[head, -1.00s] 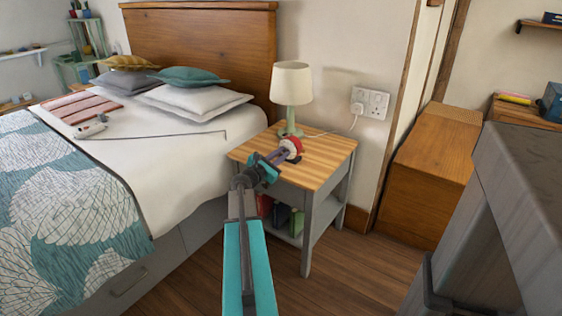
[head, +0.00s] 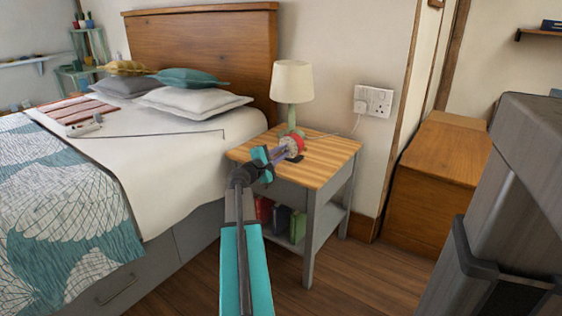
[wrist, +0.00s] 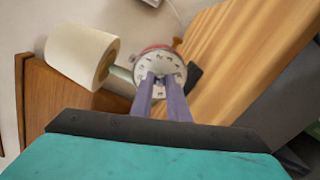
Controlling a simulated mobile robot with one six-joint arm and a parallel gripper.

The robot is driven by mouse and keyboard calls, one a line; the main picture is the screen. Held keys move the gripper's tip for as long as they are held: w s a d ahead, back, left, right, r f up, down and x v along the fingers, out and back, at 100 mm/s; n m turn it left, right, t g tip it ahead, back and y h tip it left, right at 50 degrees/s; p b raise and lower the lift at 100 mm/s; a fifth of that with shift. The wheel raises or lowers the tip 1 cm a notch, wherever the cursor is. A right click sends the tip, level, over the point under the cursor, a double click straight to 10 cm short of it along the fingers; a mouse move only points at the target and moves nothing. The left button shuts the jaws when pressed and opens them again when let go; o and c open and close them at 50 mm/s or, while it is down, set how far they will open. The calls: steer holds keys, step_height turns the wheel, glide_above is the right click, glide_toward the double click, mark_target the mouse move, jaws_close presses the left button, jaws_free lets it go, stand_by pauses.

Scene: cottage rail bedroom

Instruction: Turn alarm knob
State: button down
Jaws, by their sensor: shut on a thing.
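The alarm clock (head: 295,144) is small and round with a red body and stands on the bedside table (head: 325,158), in front of the lamp. In the wrist view its pale dial (wrist: 177,74) with dark marks faces me. My gripper (head: 283,150) reaches over the table's front left edge to the clock. In the wrist view its two purple fingers (wrist: 160,84) meet the middle of the dial and are shut on a small dark knob (wrist: 159,81). The fingers cover most of the knob, so its angle cannot be told.
A lamp (head: 291,84) with a cream shade stands just behind the clock. A cable runs to the wall socket (head: 373,101). The bed (head: 190,135) is left of the table. A wooden chest (head: 434,180) stands right. The table's right half is clear.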

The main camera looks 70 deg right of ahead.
steer(key=m+b, duration=0.4)
steer(key=b, duration=0.1)
steer(key=m+b, duration=0.2)
steer(key=shift+f+m+b, duration=0.25)
steer(key=shift+m+b, duration=0.05)
steer(key=m+b, duration=0.3)
steer(key=shift+r, duration=0.15)
steer(key=c, duration=1.7)
jaws_free()
steer(key=shift+r, duration=0.1)
steer(key=shift+a, duration=0.1)
